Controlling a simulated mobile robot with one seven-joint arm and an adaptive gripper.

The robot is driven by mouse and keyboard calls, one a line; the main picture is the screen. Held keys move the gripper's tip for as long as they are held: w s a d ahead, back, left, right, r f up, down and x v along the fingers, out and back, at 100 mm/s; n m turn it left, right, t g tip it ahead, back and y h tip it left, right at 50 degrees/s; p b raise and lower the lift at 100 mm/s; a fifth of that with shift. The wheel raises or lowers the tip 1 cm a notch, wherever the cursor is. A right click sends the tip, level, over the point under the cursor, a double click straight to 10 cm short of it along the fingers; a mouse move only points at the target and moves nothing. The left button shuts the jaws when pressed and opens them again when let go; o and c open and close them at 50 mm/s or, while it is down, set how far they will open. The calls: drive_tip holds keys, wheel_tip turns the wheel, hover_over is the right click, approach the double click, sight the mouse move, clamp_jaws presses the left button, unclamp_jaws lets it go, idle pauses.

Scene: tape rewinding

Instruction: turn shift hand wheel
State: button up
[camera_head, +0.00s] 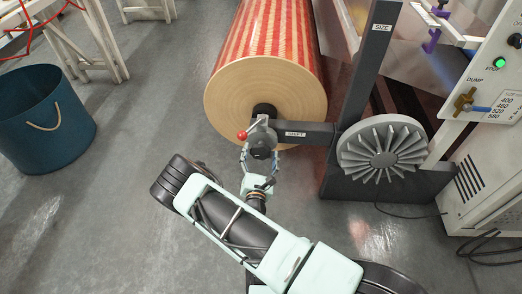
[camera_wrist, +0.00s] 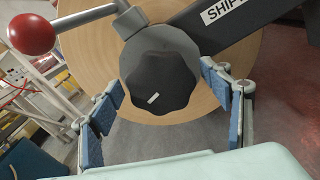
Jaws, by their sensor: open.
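The shift hand wheel (camera_wrist: 160,82) is a dark grey lobed knob with a small white mark, seen in the middle of the wrist view. In the head view the same hand wheel (camera_head: 261,149) sits at the left end of the arm labelled SHIFT (camera_head: 296,133). My gripper (camera_wrist: 165,100) is open, with one blue-padded finger on each side of the knob. A gap shows between each finger and the knob in the wrist view. In the head view my gripper (camera_head: 260,165) is just below the knob and partly covers that area.
A red-and-tan striped roll (camera_head: 268,75) is behind the knob. A red ball lever (camera_wrist: 31,34) sticks out at upper left. A large grey finned wheel (camera_head: 383,146) is at right, beside a control cabinet (camera_head: 490,130). A blue bin (camera_head: 45,118) stands far left on open floor.

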sight(261, 155)
drive_tip(key=s, duration=0.6)
drive_tip(key=shift+a, duration=0.1)
